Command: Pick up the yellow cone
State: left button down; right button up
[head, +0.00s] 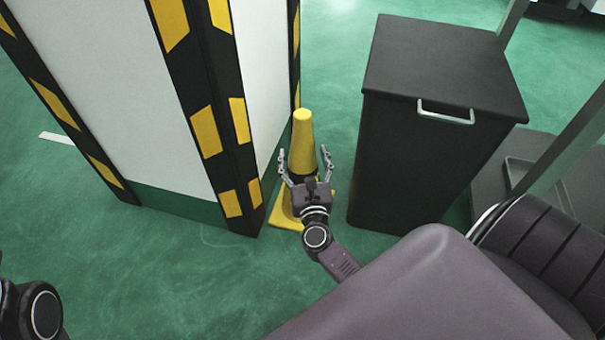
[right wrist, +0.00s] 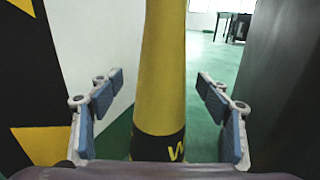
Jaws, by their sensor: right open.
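The yellow cone (head: 302,143) stands upright on the green floor, between the pillar and the black bin. Its square yellow base shows partly behind my right arm, and a dark band circles its body. My right gripper (head: 305,163) is open, with one finger on each side of the cone. In the right wrist view the cone (right wrist: 162,75) rises between the two blue-padded fingers of the gripper (right wrist: 160,105), with a visible gap on both sides. My left gripper is not in view; only a dark part of my left arm shows at the lower left.
A white pillar (head: 115,90) with black and yellow striped corner guards stands close left of the cone. A black bin (head: 410,150) with a metal handle stands close on the right. Open green floor (head: 150,275) lies in front of the pillar.

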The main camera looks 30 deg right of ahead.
jog(key=x, duration=0.4)
jog(key=shift+s+d+r+b, duration=0.1)
jog(key=shift+d+r+b, duration=0.1)
jog(key=shift+b, duration=0.15)
grip_shut()
jog(key=shift+r, duration=0.1)
